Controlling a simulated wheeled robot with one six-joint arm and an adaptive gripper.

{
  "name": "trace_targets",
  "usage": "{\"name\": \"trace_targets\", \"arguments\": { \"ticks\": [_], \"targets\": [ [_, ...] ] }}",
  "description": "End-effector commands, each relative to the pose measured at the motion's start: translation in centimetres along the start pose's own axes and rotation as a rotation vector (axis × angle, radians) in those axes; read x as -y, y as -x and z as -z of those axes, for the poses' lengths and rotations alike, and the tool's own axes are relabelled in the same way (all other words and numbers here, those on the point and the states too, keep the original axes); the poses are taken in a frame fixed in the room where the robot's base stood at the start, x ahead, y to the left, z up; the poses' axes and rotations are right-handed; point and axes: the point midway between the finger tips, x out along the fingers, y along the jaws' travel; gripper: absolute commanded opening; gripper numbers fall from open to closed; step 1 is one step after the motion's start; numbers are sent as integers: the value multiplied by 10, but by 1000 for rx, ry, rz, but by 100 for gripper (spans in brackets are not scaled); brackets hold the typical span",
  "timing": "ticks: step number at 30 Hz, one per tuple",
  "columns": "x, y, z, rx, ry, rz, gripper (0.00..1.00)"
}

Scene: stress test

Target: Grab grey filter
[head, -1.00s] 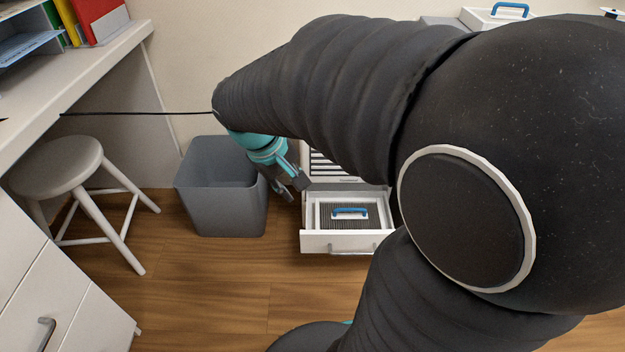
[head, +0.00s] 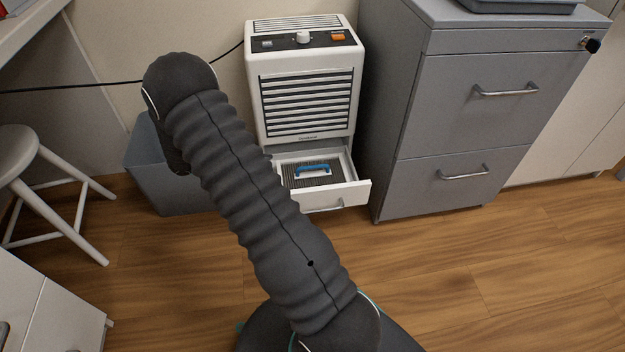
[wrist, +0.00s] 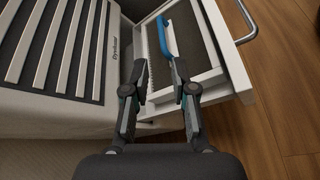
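The grey filter (head: 309,180) has a pleated grey face, a white frame and a blue handle (head: 313,169). It lies in the open bottom drawer (head: 346,195) of the white air purifier (head: 303,83). In the wrist view the filter (wrist: 193,48) and its blue handle (wrist: 166,37) are at the upper middle. My gripper (wrist: 159,70) is open, its two fingers apart over the drawer's near side. The right fingertip is close to the near end of the handle; I cannot tell if it touches. In the head view my gripper is hidden behind my arm.
A grey filing cabinet (head: 462,110) stands right of the purifier. A grey bin (head: 165,175) is to the left, partly behind my arm. A stool (head: 45,185) stands further left. A black cable (head: 75,88) runs along the wall. The wooden floor at right is clear.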

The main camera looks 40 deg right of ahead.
Motion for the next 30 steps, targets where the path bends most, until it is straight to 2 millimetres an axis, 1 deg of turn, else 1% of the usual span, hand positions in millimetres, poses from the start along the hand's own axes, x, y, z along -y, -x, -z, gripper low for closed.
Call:
{"name": "trace_targets", "arguments": {
  "ticks": [1,3,6,8,11,18,21,24,30],
  "targets": [
    [6,-7,12,17,18,-21,26],
    [9,-13,22,31,34,-45,26],
    [12,-18,31,44,48,-66,26],
    [13,-22,34,48,53,-73,26],
    [12,-33,34,51,54,-74,26],
    [9,-76,32,52,54,-72,26],
    [8,-91,31,51,53,-73,26],
    [7,-101,31,49,54,-74,26],
    [7,-109,30,50,54,-74,26]
  ]
}}
